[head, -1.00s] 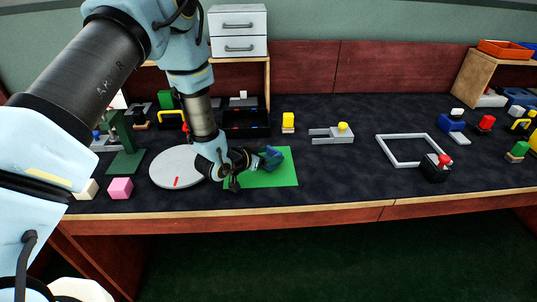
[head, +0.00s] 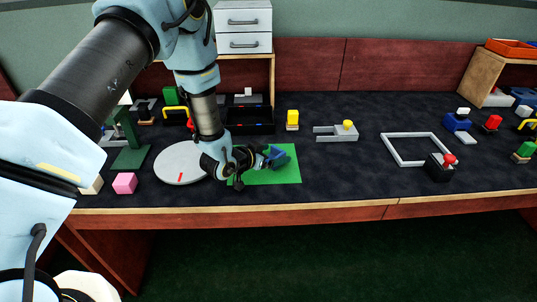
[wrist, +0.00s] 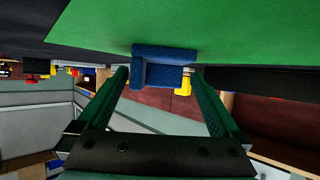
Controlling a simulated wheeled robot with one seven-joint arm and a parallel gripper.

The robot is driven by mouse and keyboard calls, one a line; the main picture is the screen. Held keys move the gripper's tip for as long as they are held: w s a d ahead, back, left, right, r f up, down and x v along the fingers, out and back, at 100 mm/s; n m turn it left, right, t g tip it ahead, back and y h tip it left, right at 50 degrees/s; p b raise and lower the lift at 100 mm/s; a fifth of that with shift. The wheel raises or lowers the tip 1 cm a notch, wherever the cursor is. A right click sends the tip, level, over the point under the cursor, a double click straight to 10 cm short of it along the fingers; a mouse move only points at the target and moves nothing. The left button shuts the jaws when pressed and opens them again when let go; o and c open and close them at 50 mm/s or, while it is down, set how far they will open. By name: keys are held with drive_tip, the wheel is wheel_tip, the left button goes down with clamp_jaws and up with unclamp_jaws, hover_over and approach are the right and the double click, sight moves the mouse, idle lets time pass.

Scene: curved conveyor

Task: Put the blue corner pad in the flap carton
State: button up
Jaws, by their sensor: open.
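The blue corner pad (head: 278,156) is on the green mat (head: 284,176) near the desk's front edge. In the wrist view, the pad (wrist: 163,66) is an L-shaped blue block against the green mat, which fills the top of that picture. My gripper (head: 262,160) is low over the mat, just left of the pad. In the wrist view, my gripper (wrist: 160,76) has its two green fingers spread apart. The pad appears ahead, between the fingertips, with a gap on each side. I cannot make out a flap carton in these views.
A grey frame (head: 389,149) lies to the right. The desk between mat and frame is clear.

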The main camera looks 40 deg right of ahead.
drive_tip(key=b+v, duration=0.3)
drive_tip(key=v, duration=0.9)
drive_tip(key=shift+r, duration=0.15)
drive_tip(key=w+a+n+t+y, duration=0.1)
drive_tip(key=w+a, duration=0.1)
drive_tip(key=w, duration=0.1)
drive_tip(key=w+a+r+n+t+y, duration=0.1)
drive_tip(key=w+a, duration=0.2)
drive_tip(key=w+a+r+n+y, duration=0.1)
drive_tip(key=w+a, duration=0.2)
drive_tip(key=shift+w+a+t+y, duration=0.1)
drive_tip(key=shift+w+t+y, duration=0.2)
drive_tip(key=shift+w+t, duration=0.1)
drive_tip(key=w+a+r+n+t+y, duration=0.1)
drive_tip(key=w+a+n+y, duration=0.15)
drive_tip(key=a, duration=0.45)
drive_tip(key=w+a+r+n+y, duration=0.2)
drive_tip(key=w+a, duration=0.1)
drive_tip(key=a, duration=0.3)
drive_tip(key=s+a+r+n+g+y, duration=0.2)
drive_tip(key=s+a+r+n, duration=0.1)
drive_tip(key=a, duration=0.7)
drive_tip(key=s+a+r+n+g+y, duration=0.1)
drive_tip(key=s+a+n, duration=0.4)
drive_tip(key=a, duration=0.5)
wheel_tip(320, 180, up, 2)
drive_tip(key=shift+s+a+r+g+y, duration=0.15)
drive_tip(key=shift+s+a+g+y, duration=0.25)
drive_tip(key=shift+s+y, duration=0.3)
